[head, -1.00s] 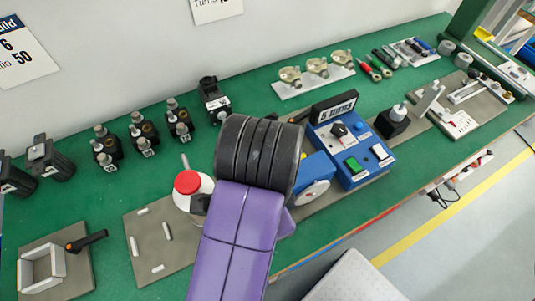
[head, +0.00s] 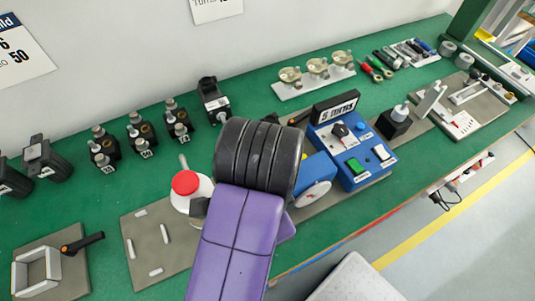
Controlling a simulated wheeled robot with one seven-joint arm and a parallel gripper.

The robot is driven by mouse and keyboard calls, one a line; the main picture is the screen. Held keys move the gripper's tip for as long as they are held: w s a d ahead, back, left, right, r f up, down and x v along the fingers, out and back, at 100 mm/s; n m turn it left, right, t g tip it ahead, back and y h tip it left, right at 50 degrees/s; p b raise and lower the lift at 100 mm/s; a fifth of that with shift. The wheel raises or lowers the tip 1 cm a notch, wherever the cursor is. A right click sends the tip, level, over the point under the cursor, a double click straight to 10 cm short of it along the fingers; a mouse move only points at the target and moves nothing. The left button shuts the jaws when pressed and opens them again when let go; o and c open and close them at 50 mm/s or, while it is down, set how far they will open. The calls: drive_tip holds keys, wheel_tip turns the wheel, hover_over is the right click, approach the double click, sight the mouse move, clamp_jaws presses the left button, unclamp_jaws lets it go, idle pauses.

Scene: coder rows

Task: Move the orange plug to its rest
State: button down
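I cannot make out an orange plug for certain. The one clearly orange spot is the end of a black handle (head: 84,242) on the fixture plate with a pale square frame (head: 36,272) at the lower left. A small orange-tinted bit (head: 510,97) shows on the grey fixture plate at the far right, too small to identify. I cannot tell which part is the plug's rest. My purple arm with its black ribbed joint covers the bench's middle front. My gripper is not visible, and whatever lies behind the arm is hidden.
Several black devices (head: 140,136) line the back. Green bench surface (head: 85,198) is clear at left.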

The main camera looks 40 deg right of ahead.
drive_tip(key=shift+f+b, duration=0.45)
drive_tip(key=shift+b, duration=0.15)
idle(1.1)
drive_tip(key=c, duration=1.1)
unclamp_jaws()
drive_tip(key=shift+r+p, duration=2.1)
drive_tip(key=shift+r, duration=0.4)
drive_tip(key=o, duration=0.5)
